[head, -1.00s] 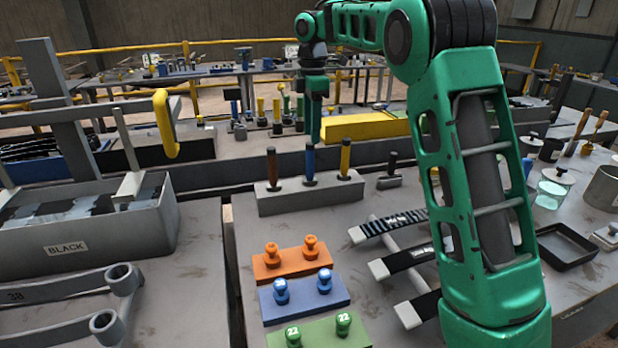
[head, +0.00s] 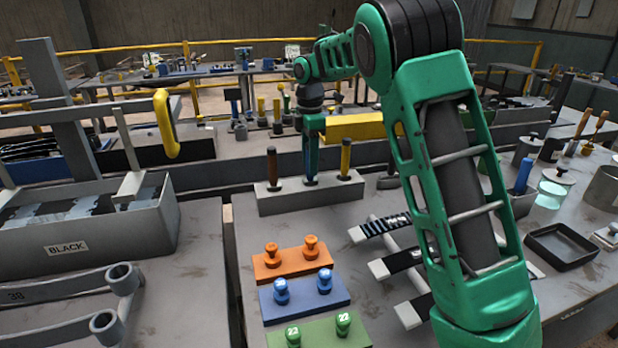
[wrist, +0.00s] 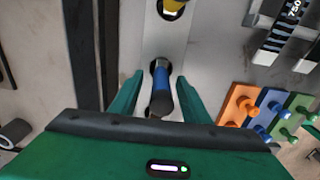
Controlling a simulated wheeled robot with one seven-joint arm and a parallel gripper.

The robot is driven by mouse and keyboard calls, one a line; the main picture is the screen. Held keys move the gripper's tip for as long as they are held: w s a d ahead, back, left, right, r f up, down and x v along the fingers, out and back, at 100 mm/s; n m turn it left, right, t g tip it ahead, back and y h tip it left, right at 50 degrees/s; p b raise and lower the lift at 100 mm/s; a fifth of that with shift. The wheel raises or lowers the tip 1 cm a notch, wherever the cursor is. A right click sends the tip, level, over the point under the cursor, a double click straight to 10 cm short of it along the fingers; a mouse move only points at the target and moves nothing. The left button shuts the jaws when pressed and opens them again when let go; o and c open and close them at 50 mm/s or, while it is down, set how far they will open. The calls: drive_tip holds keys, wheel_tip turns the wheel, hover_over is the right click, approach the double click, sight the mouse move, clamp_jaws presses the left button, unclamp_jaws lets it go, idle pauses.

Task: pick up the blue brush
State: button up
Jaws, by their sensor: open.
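The blue brush shows as an upright blue handle (head: 309,165) in the middle of a grey block (head: 290,199), between a brown handle and a yellow one. My gripper (head: 312,168) points down over it in the head view and partly hides it. In the wrist view the blue handle (wrist: 161,76) with its dark end lies between the two green fingers of my gripper (wrist: 160,80). The fingers are open, with a gap on both sides of the handle. The brush's lower end is hidden in the block.
The brown handle (head: 272,166) and yellow handle (head: 346,158) stand close on either side. A yellow box (head: 362,127) lies behind. Orange (head: 290,263), blue (head: 305,298) and green (head: 320,333) blocks with knobs lie in front. A separate blue-handled item (head: 523,176) stands at right.

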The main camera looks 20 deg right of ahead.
clamp_jaws()
drive_tip(key=shift+r, duration=0.1)
